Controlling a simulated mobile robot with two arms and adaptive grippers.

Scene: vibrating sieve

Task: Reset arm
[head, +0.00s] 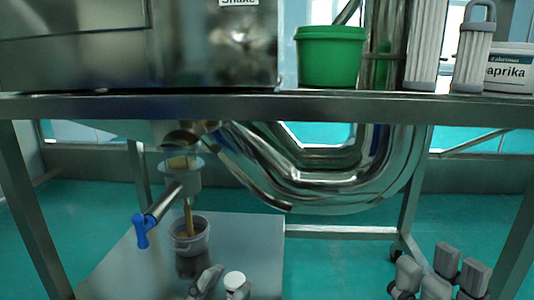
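Grey jointed parts that look like my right gripper (440,273) stand at the lower right, near the front of the picture. They are cut off by the lower edge, and the gap between the fingertips is not clear. A dark grey part that seems to belong to my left gripper (207,281) shows at the bottom, left of centre, below the hanging outlet. Most of it is out of the picture. I see nothing clearly held in either gripper.
A steel shelf (330,107) crosses above, bearing a green bucket (330,60) and a Paprika container (510,68). A blue-handled valve (141,230) juts out at left. A grey bucket (190,240) sits under the outlet.

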